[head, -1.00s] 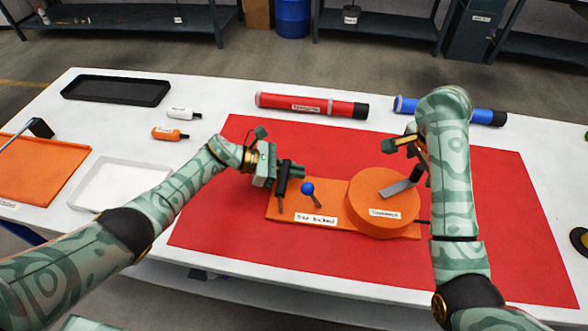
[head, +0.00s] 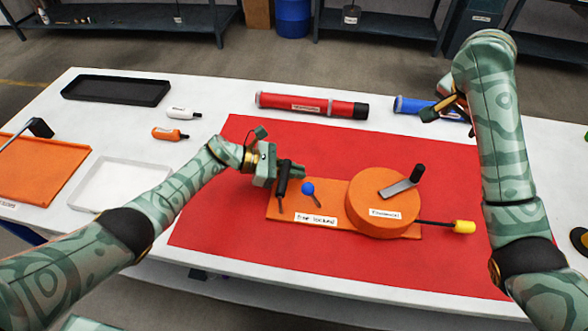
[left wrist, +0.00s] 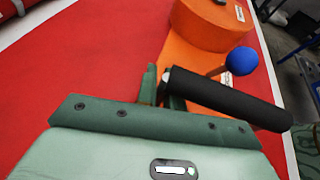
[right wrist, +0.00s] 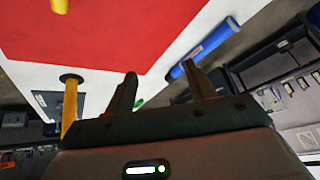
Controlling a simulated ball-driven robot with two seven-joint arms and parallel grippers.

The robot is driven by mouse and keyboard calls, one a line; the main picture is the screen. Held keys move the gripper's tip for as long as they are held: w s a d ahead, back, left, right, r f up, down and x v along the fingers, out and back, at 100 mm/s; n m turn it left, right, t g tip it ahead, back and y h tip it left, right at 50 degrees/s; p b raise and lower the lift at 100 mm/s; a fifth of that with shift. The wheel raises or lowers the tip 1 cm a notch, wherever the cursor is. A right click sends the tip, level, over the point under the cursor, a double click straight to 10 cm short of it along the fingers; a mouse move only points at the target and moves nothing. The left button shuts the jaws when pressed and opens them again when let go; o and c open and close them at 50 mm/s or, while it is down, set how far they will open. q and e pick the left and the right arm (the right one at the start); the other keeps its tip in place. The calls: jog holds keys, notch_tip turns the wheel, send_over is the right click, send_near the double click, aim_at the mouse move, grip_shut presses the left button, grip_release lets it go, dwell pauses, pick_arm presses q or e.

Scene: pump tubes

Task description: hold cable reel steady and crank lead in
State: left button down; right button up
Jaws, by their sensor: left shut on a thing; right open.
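The orange cable reel (head: 375,212) is a drum on an orange base plate (head: 340,215) on the red mat. A grey crank arm (head: 400,187) with a black knob (head: 418,172) lies on top of the drum. A lead with a yellow end (head: 464,227) sticks out to the right of the base. A blue-balled lever (head: 308,188) stands on the base. My left gripper (head: 287,172) is shut on the black handle (left wrist: 220,97) at the base's left end. My right gripper (head: 442,108) is open and empty, up and right of the reel, near the blue tube.
A red tube (head: 310,105) and a blue tube (head: 408,104) lie behind the mat. A black tray (head: 115,90), a white tray (head: 75,190), an orange tray (head: 30,180) and two small bottles (head: 170,134) are at left. The mat in front of the reel is clear.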

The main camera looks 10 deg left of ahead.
jog(key=n, duration=0.3)
jog(key=n+g+y, duration=0.4)
jog(key=n, duration=0.3)
send_over(422, 167)
jog(key=s, duration=0.1)
notch_tip(422, 167, down, 5)
jog(key=shift+t+y, duration=0.3)
jog(key=f, duration=0.6)
jog(key=w+f, duration=0.1)
jog(key=f, duration=0.2)
jog(key=shift+w+a+f, duration=0.1)
jog(key=shift+f, duration=0.15)
